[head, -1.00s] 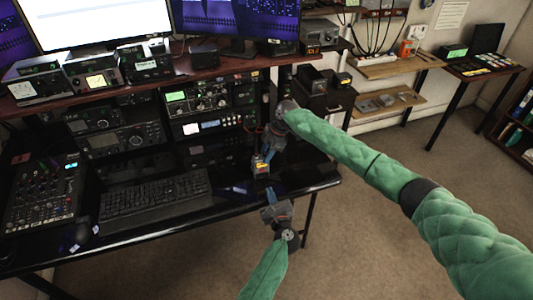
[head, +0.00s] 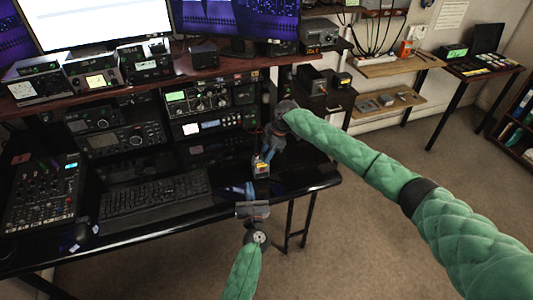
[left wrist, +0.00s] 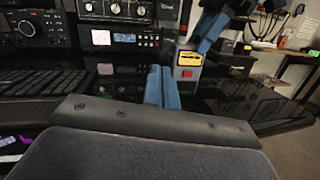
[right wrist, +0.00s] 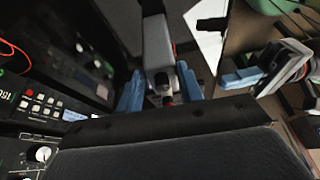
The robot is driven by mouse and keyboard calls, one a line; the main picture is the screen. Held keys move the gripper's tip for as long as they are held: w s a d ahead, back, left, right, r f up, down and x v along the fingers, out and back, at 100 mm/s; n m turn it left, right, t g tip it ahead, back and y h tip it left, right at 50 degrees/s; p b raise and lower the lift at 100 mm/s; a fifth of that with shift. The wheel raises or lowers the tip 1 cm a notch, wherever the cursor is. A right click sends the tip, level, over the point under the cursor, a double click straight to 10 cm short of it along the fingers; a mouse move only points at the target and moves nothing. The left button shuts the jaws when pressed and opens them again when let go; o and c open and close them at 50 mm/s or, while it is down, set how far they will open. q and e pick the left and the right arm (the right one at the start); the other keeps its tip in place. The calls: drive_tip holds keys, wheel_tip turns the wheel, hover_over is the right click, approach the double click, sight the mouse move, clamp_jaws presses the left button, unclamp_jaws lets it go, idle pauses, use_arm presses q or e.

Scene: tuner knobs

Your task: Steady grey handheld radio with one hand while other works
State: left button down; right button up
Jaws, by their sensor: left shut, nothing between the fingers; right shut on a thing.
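The grey handheld radio (head: 261,170) is over the right end of the black desk, with a yellow and red patch on its end that shows in the left wrist view (left wrist: 188,68). My right gripper (head: 264,158) is shut on it from above; the right wrist view shows its grey body (right wrist: 158,45) between the blue fingers. I cannot tell whether the radio touches the desk. My left gripper (head: 246,190) is shut and empty at the desk's front edge, left of and nearer than the radio. Its blue fingers are together in the left wrist view (left wrist: 162,88).
A keyboard (head: 155,195), a mouse (head: 82,232) and a mixer (head: 42,198) lie on the desk (head: 310,178) to the left. A rack of radio units (head: 212,108) stands behind the grippers. The desk's right end is bare.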

use_arm(q)
drive_tip(key=d+r+m+g+h, duration=0.1)
drive_tip(key=d+r+m+h, duration=0.1)
drive_tip(key=m+h, duration=0.55)
drive_tip(key=m+g+h, duration=0.3)
drive_tip(key=m+g, duration=0.2)
drive_tip(key=m, duration=0.5)
approach(267, 170)
drive_tip(key=shift+w+d+f, duration=0.3)
drive_tip(key=shift+w+d, duration=0.4)
drive_tip(key=shift+d, duration=0.05)
drive_tip(key=shift+w+d+f, duration=0.25)
drive_tip(key=shift+w+d, duration=0.5)
drive_tip(key=shift+d, duration=0.05)
drive_tip(key=shift+w, duration=0.15)
idle(0.4)
drive_tip(key=shift+w, duration=0.25)
drive_tip(key=shift+w+a, duration=0.15)
drive_tip(key=shift+w, duration=0.25)
idle(0.7)
drive_tip(key=shift+s, duration=0.85)
